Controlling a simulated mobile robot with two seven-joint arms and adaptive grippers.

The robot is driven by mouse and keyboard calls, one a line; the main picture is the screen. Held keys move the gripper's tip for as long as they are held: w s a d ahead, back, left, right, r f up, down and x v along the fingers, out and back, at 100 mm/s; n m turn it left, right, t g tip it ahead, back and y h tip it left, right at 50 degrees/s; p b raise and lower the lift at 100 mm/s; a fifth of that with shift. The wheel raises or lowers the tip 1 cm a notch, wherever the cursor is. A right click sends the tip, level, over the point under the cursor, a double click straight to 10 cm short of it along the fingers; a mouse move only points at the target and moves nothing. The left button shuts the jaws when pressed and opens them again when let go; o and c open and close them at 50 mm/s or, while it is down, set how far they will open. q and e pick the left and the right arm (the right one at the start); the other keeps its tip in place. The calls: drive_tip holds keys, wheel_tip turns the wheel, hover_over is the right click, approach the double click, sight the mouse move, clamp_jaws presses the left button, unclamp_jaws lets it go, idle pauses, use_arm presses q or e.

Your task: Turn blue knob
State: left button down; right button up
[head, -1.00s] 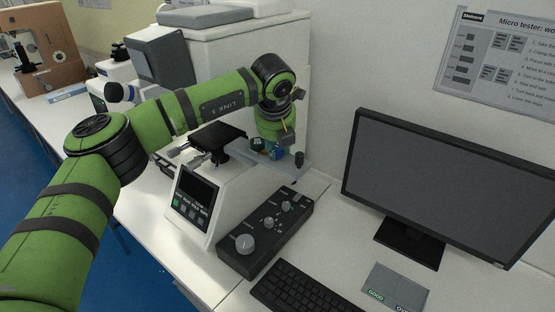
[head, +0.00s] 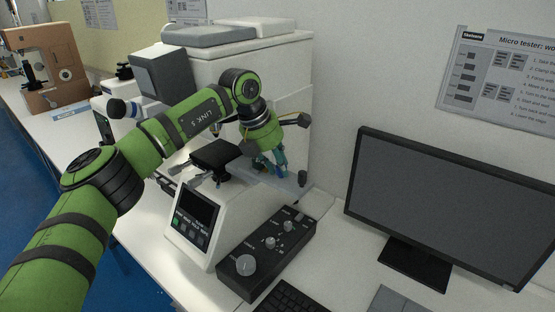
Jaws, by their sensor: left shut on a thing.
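My green left arm reaches in from the left, over the white hardness tester (head: 190,245) with its small black screen. My left gripper (head: 274,168) points down beside the tester's black stage (head: 217,155). Its fingers are close together around the blue knob (head: 281,158), of which only a small blue part shows; the fingers hide the rest. My right gripper is not in view.
A black control box (head: 267,250) with grey knobs lies in front of the tester. A keyboard (head: 288,299) is at the bottom edge. A monitor (head: 450,205) stands at right. A large white machine (head: 255,60) stands behind my arm.

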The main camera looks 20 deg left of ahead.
use_arm(q)
drive_tip(key=m+p, duration=0.1)
drive_tip(key=m+g+p, duration=0.1)
drive_tip(key=m+h+p, duration=0.1)
drive_tip(key=m, duration=0.1)
drive_tip(key=shift+w+d+r, duration=0.1)
drive_tip(key=shift+w+r, duration=0.1)
drive_tip(key=shift+r, duration=0.1)
drive_tip(key=shift+f+m+g+p, duration=0.2)
drive_tip(key=shift+m+g+p, duration=0.5)
drive_tip(key=shift+m, duration=0.6)
drive_tip(key=shift+f, duration=0.1)
drive_tip(key=c, duration=1)
unclamp_jaws()
drive_tip(key=shift+c, duration=0.2)
drive_tip(key=shift+d, duration=0.15)
